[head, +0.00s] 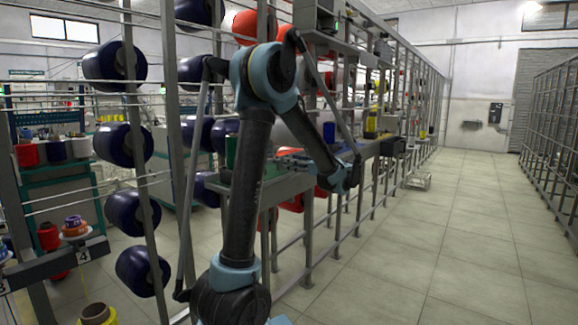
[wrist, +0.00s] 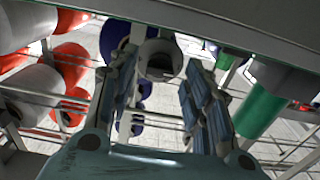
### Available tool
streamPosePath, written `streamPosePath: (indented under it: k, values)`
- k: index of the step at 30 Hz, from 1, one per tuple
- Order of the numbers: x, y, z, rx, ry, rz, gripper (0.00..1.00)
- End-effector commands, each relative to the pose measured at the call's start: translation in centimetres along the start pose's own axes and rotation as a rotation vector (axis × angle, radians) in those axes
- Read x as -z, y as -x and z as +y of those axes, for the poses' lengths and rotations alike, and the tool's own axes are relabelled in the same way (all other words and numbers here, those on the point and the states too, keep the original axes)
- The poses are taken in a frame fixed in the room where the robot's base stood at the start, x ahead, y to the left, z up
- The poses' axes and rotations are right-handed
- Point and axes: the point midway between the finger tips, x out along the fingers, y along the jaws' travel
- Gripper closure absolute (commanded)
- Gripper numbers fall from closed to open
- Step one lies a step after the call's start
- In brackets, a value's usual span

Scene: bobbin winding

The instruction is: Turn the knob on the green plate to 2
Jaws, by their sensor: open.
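I cannot make out a green plate with a numbered knob in either view. My gripper (head: 288,163) is in the middle of the head view, at the grey shelf (head: 265,190) along the rack, partly hidden by my arm. In the wrist view my gripper (wrist: 160,75) has its two fingers apart with nothing held. A grey-white round end with a dark hole (wrist: 160,60) shows beyond and between the fingers; I cannot tell its distance. A green cylinder (wrist: 262,115) is right of the fingers.
Dark blue bobbins (head: 122,142) hang on the rack at left, with thin rods or threads between posts. Red and white bobbins (wrist: 70,60) show left of my fingers. A grey surface (wrist: 230,25) spans the top of the wrist view. The tiled aisle (head: 450,240) at right is clear.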

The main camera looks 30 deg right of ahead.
Motion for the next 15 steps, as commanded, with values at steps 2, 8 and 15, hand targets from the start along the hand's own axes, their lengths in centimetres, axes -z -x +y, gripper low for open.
streamPosePath:
  k: [2, 8, 15]
  values:
    - [0.00, -0.42, -0.04, 0.001, 0.000, 0.000, 0.55]
    - [0.00, -0.70, -0.03, 0.001, 0.000, 0.000, 0.55]
    - [0.00, -0.68, -0.02, 0.001, 0.000, 0.000, 0.78]
